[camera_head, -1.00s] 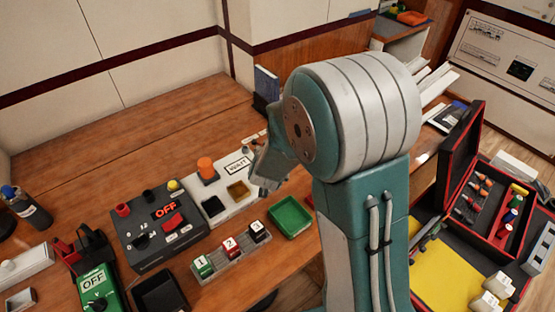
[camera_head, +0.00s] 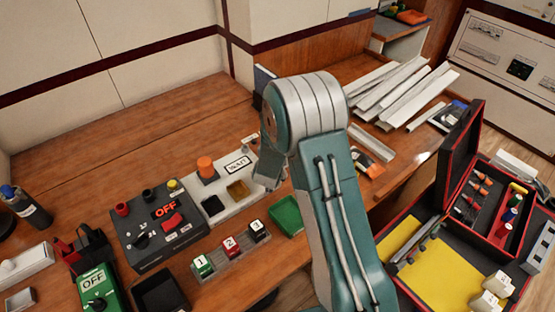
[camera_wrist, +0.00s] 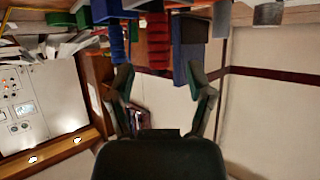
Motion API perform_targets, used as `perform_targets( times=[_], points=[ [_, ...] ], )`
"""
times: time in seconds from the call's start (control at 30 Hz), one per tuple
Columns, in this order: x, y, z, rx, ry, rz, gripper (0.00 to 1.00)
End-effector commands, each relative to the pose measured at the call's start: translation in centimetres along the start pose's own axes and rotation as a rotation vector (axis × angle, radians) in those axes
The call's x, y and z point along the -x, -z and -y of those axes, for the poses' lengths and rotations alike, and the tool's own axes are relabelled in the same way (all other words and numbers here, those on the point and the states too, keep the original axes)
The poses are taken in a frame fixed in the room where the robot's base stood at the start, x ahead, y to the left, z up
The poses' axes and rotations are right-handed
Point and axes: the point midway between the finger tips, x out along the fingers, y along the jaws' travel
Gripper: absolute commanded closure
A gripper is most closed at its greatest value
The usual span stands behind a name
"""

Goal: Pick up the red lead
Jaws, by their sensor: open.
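A red ribbed piece (camera_wrist: 158,40) shows in the wrist view between blue pieces; I cannot tell whether it is the red lead. In the head view, a red item (camera_head: 68,256) lies beside a black one at the left of the bench, behind the green meter box (camera_head: 98,288); its shape is too small to be sure of. My gripper (camera_wrist: 160,75) is open, with nothing visible between its fingers. The red ribbed piece is just beyond the fingertips in the picture. In the head view my arm hides most of the gripper.
A black OFF box (camera_head: 160,225), a white WAIT panel (camera_head: 222,190), a rack of numbered blocks (camera_head: 232,255) and a green tray (camera_head: 286,215) stand on the bench. White strips (camera_head: 405,90) lie behind. An open red case (camera_head: 500,185) is at right. The back left bench is clear.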

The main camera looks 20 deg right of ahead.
Motion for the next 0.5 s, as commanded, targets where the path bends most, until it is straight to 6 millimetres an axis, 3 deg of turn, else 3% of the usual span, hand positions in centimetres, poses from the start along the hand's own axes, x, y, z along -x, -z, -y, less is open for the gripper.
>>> perform_targets(
  times=[0.17,0.43,0.5],
  points=[
    [-2.2,-0.1,-0.1,-0.002,-0.001,-0.001,0.32],
    [-2.5,-0.1,0.0,-0.001,0.0,-0.001,0.32],
    [-2.5,-0.1,0.0,-0.001,0.0,-0.001,0.63]
  ],
)
